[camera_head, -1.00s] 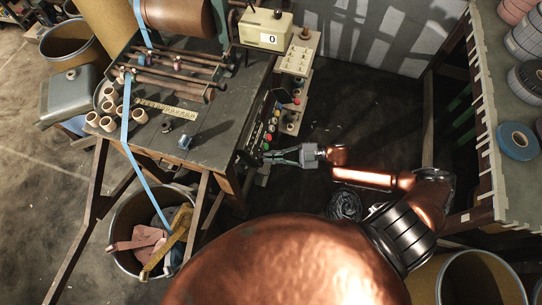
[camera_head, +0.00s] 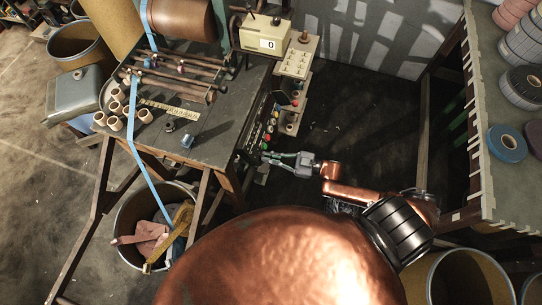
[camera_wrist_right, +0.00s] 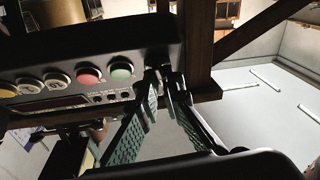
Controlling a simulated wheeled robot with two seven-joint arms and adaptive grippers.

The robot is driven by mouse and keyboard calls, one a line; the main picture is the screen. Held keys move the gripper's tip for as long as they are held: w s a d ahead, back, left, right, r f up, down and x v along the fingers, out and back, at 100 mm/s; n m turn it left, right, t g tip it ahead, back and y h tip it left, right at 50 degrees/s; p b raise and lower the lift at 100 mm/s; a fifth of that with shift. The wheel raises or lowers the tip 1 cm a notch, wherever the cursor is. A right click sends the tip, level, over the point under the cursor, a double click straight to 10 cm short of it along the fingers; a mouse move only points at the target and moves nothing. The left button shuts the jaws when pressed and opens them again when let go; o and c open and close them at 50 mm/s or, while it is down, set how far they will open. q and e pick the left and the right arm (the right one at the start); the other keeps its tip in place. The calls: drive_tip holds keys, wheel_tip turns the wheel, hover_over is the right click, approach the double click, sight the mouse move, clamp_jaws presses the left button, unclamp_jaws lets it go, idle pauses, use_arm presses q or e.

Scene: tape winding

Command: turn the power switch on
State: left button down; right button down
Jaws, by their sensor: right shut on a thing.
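The control panel (camera_head: 268,128) with its row of coloured buttons is on the right side of the worktable; it also shows in the right wrist view (camera_wrist_right: 35,63). There, a green button (camera_wrist_right: 121,69) and a red button (camera_wrist_right: 89,75) sit near the panel's right end. My right gripper (camera_head: 267,157) is at the panel's near end. In the wrist view its green-padded fingers (camera_wrist_right: 165,88) close on a small dark part, seemingly the power switch (camera_wrist_right: 164,73), just right of the green button. The fingertips largely hide it, and its setting cannot be told. My left gripper is out of view.
Blue tape (camera_head: 143,165) runs down toward a bin (camera_head: 124,222) with cloths. A rack with tape rolls (camera_head: 507,143) stands at right. The floor between is clear.

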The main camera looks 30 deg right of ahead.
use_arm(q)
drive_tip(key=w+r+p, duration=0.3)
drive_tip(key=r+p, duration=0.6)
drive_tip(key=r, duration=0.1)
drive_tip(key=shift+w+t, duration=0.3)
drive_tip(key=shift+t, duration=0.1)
use_arm(e)
drive_tip(key=shift+s+a+r+m+t+h, duration=0.1)
drive_tip(key=shift+m+t+h, duration=0.55)
drive_tip(key=shift+m+h, duration=1.1)
drive_tip(key=shift+s+a+m+t+h, duration=0.1)
drive_tip(key=shift+m+t+h, duration=0.55)
drive_tip(key=shift+m, duration=2)
drive_tip(key=shift+a+r+m+t+h, duration=0.1)
drive_tip(key=shift+m+t+h, duration=0.5)
drive_tip(key=shift+m+h, duration=1.15)
use_arm(q)
drive_tip(key=shift+p, duration=0.3)
use_arm(e)
drive_tip(key=shift+f+m+y, duration=0.1)
drive_tip(key=shift+m+y, duration=0.35)
drive_tip(key=shift+m, duration=0.1)
drive_tip(key=c, duration=2.1)
unclamp_jaws()
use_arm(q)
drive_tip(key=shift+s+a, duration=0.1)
use_arm(e)
drive_tip(key=v, duration=1.2)
